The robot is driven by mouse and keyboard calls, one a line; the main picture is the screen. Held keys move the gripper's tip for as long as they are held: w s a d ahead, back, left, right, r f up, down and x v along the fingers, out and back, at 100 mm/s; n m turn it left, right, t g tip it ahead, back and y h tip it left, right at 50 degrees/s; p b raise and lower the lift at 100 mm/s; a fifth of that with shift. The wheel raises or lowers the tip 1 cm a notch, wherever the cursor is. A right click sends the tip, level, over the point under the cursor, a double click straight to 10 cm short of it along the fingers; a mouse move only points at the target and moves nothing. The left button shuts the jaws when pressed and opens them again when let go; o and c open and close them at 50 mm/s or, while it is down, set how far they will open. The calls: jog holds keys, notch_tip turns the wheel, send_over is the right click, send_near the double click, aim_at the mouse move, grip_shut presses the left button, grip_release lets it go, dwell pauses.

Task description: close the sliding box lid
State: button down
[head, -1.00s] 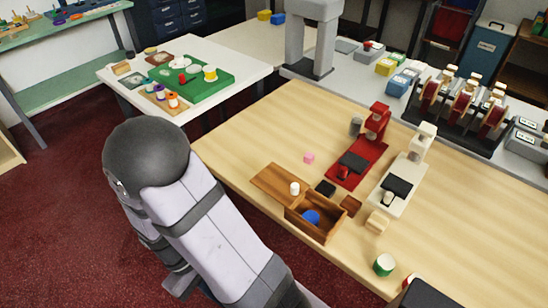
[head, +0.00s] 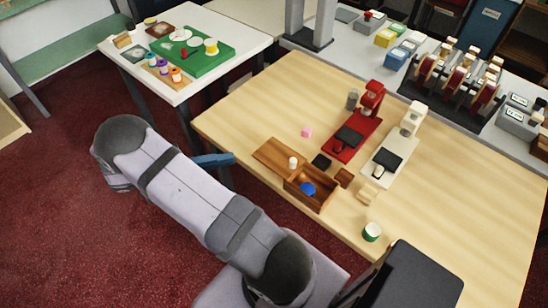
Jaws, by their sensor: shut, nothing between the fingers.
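The wooden box (head: 318,203) stands near the front edge of the wooden table. It is open, and a blue object (head: 307,188) lies inside. Its flat brown lid (head: 272,154) reaches out from the box's upper-left end, with a white knob (head: 293,163) on top. A blue bar, which looks like my gripper (head: 232,158), shows past my arm beside the table's left front edge. It is shut and empty, left of the lid and apart from it. The rest of my wrist is hidden behind my arm.
A black pad (head: 321,161) and a small brown block (head: 343,177) lie close to the box. Red (head: 352,148) and white (head: 388,162) stands are right of the box. A green-and-white cylinder (head: 371,232) stands nearer the front.

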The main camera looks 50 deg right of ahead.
aim_at(274, 165)
jog(key=shift+s+a+r+m, duration=0.1)
jog(key=shift+s+r+m, duration=0.15)
jog(key=shift+m, duration=0.55)
jog(key=p+x, duration=0.1)
jog(key=x, duration=0.2)
jog(key=p+x, duration=0.1)
jog(key=x, duration=0.2)
jog(key=p+x, duration=0.1)
jog(key=x, duration=0.2)
jog(key=shift+s+d+r, duration=0.25)
jog(key=shift+d, duration=0.05)
jog(key=shift+s+d+p, duration=0.25)
jog(key=shift+s+p, duration=0.5)
jog(key=shift+s, duration=0.35)
jog(key=shift+s+d+f+p, duration=0.1)
jog(key=shift+s+p, duration=0.05)
jog(key=shift+s, duration=0.3)
jog(key=shift+s+f+p, duration=0.1)
jog(key=shift+s+p, duration=0.05)
jog(key=shift+s, duration=0.3)
